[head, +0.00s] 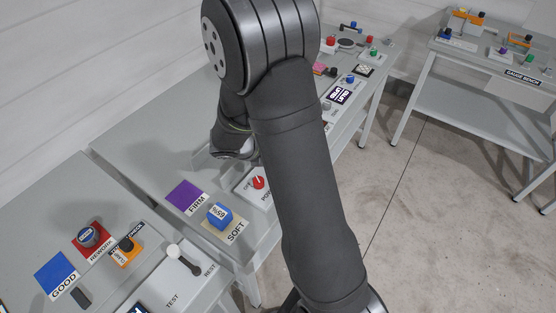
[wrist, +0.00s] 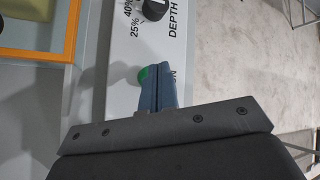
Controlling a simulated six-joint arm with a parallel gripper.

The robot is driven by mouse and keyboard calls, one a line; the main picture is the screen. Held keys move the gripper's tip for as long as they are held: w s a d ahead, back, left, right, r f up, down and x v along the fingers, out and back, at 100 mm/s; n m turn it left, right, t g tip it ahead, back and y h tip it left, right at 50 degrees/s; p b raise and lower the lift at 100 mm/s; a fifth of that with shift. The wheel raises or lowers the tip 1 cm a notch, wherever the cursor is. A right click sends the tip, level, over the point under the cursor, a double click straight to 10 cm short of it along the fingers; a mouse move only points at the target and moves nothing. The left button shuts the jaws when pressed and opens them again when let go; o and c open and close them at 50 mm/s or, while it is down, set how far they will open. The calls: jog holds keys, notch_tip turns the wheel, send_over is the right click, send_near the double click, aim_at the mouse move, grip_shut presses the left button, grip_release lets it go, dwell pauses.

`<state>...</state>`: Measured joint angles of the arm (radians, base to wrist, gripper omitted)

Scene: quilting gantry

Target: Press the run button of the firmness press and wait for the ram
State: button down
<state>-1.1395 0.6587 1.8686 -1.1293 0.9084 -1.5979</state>
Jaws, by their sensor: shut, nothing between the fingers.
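In the wrist view a green button (wrist: 147,74) sits on a light panel, partly hidden behind my fingers. A label beside it is mostly covered; only its end shows. My gripper (wrist: 160,72) has its blue fingers together, empty, with the tips over the button's right side. I cannot tell whether they touch it. The ram is not identifiable in either view. In the head view my own arm hides the gripper and the panel under it.
A black knob (wrist: 155,9) marked DEPTH with percent marks is on the same panel. An orange frame (wrist: 68,50) lies left of it.

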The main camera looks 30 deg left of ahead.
jog(key=shift+r, duration=2.55)
jog(key=shift+f, duration=0.15)
notch_tip(320, 180, up, 4)
jog(key=shift+r, duration=0.1)
